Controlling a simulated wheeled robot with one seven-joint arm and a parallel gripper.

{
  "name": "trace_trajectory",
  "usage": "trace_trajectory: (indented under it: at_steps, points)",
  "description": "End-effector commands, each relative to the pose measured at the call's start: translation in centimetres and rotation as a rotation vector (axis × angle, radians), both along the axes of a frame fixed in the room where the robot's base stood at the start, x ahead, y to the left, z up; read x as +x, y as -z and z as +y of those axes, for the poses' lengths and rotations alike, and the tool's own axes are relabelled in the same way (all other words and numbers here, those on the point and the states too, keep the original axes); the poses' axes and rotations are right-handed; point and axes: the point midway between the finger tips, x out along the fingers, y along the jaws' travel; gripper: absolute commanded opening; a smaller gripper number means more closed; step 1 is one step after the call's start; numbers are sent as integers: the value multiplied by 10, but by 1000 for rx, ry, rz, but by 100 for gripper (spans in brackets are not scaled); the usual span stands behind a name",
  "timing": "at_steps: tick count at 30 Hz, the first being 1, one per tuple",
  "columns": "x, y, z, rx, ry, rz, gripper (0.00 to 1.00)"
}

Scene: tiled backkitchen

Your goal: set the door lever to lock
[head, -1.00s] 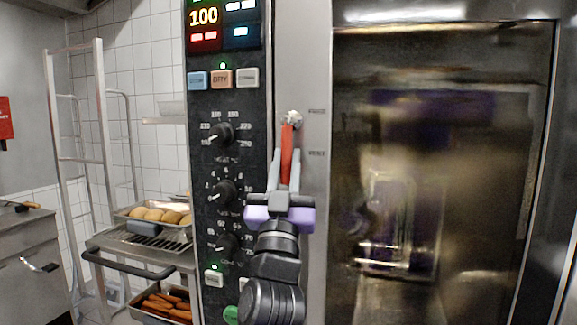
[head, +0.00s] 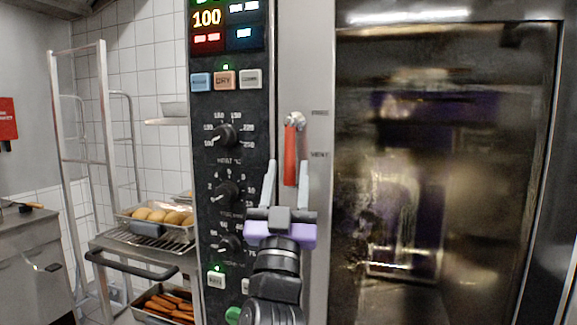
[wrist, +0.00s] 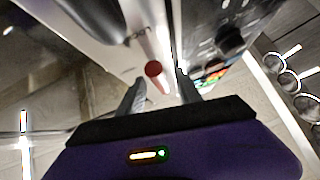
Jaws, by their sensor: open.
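The red door lever (head: 290,155) hangs straight down from its metal pivot (head: 294,119) on the steel strip between the control panel and the glass door. Faint printed labels stand to its right; the lower one seems to read "VENT". My gripper (head: 289,174) is open, with its two grey fingers pointing up on either side of the lever's lower end. In the wrist view the lever's red round end (wrist: 153,69) shows ahead between the spread fingers, apart from both. The gripper's purple body (wrist: 170,150) fills the bottom there.
The dark control panel (head: 254,100) with knobs and buttons is close on the left. The glass oven door (head: 440,290) fills the right. A trolley (head: 140,238) with trays of bread rolls and carrots stands at the left.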

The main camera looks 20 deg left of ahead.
Motion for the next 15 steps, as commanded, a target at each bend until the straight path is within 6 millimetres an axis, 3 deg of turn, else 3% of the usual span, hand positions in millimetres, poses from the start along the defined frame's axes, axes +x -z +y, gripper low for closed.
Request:
trace_trajectory:
  at_steps: [7,15]
  points:
    - [-28,29,-2,-1,-4,2,41]
    - [-38,38,-5,0,-1,-1,41]
